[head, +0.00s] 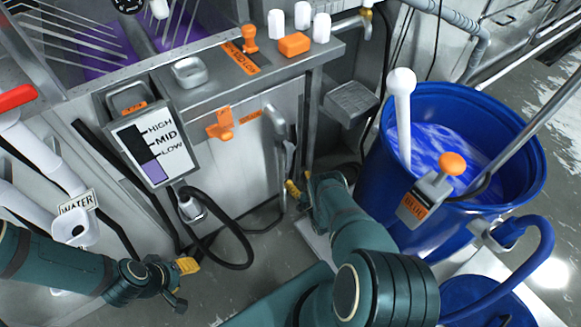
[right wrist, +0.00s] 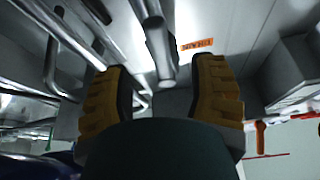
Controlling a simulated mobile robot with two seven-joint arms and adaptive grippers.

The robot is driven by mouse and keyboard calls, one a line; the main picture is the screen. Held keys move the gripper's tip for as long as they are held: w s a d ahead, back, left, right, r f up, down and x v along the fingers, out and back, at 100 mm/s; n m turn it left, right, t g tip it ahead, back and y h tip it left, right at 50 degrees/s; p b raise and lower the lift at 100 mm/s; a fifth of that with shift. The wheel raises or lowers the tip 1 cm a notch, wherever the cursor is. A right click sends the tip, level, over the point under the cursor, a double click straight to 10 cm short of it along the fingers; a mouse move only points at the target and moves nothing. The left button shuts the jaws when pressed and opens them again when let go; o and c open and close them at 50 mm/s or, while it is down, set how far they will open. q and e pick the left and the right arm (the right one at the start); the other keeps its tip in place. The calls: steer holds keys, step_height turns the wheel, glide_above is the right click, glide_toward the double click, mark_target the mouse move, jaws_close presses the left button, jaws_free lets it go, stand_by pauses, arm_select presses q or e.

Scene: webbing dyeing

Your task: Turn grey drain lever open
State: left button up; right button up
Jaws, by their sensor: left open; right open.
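The grey drain lever (head: 277,122) is on the front of the steel machine, beside a small orange label (head: 250,117). In the right wrist view a grey bar (right wrist: 160,48), which looks like this lever, points down beside an orange label (right wrist: 196,45). My right gripper (right wrist: 163,98) is open, its two yellow fingers apart, with the bar's end ahead of the gap. I cannot tell whether they touch. In the head view the right gripper (head: 299,190) is just below the lever, partly hidden by my arm. My left gripper (head: 182,284) is open and empty at the lower left.
A blue barrel (head: 535,170) of blue liquid stands right of my right arm. A grey box (head: 351,103) is on the wall near the lever. A black hose (head: 245,245) loops below the level gauge (head: 154,148). An orange handle (head: 219,123) sits left of the lever.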

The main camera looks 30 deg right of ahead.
steer(key=shift+v, duration=2.55)
steer(key=shift+w, duration=0.1)
